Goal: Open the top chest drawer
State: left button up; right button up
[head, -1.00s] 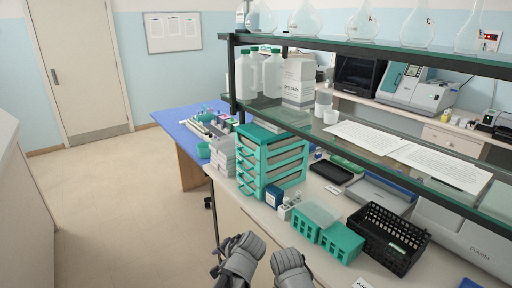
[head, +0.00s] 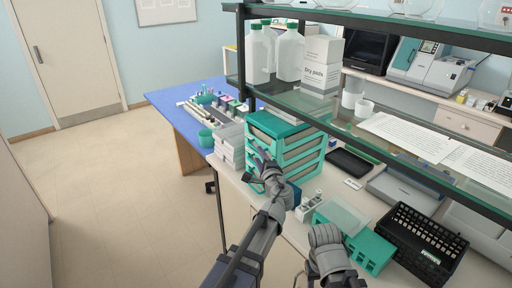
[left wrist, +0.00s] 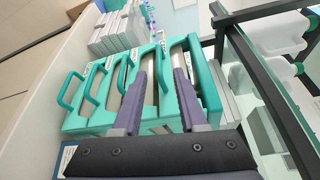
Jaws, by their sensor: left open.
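The teal drawer chest (head: 300,151) stands on the bench under the glass shelf, its stacked drawers closed. In the left wrist view the chest (left wrist: 210,75) appears turned on its side, with teal loop handles (left wrist: 72,88) along the drawer fronts. My left gripper (head: 258,163) is in front of the chest's upper drawers. In the wrist view its open jaws (left wrist: 164,75) point at the chest, with an upper drawer's handle between or just beyond the fingertips; contact cannot be told. My right gripper (head: 323,235) is over the bench front, its jaws not clear.
The shelf (head: 330,115) overhangs the chest, with white bottles (head: 289,55) on it. White boxes (head: 230,148) stand left of the chest. Teal racks (head: 368,250) and a black basket (head: 425,240) lie to the right. The floor at left is clear.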

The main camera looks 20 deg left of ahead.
aim_at(254, 147)
pick_arm(q)
jog(key=x, duration=0.7)
jog(key=shift+w+a+f+b, duration=0.1)
jog(key=shift+w+a+b, duration=0.1)
jog(key=shift+a+b, duration=0.1)
jog(key=shift+d, duration=0.1)
grip_shut()
dwell(1.0)
